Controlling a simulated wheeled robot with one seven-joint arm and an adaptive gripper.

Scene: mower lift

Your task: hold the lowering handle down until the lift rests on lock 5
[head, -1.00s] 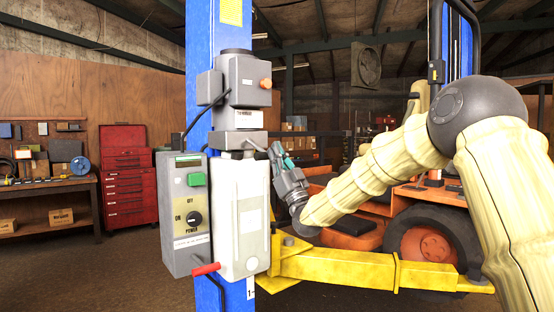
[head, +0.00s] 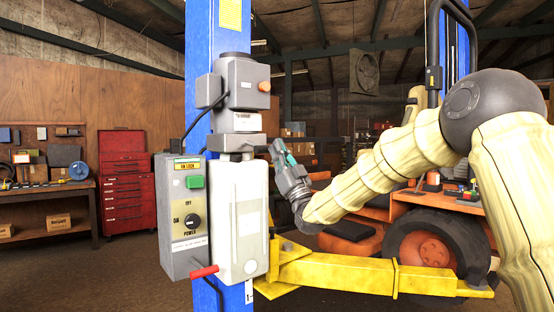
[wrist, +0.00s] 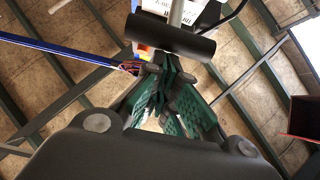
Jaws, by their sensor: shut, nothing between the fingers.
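The lowering handle (wrist: 172,38) shows in the wrist view as a dark cylindrical grip on a pale rod, just beyond my fingertips. In the head view it is small and partly hidden by my gripper, beside the grey valve block (head: 236,143). My gripper (head: 274,149) is shut and empty at the right of that block; its green-padded fingers (wrist: 160,88) are together in the wrist view. I cannot tell whether they touch the handle. The lift's yellow arm (head: 345,273) extends right from the blue post (head: 198,70). The control box display (head: 187,165) is amber and seems to read ON LOCK.
The grey control box (head: 182,225) has a green button and a power knob. A red-gripped lever (head: 204,271) juts out at its lower right. The orange mower (head: 430,255) stands behind the yellow arm. A red tool chest (head: 127,185) and workbench (head: 45,187) are at the left.

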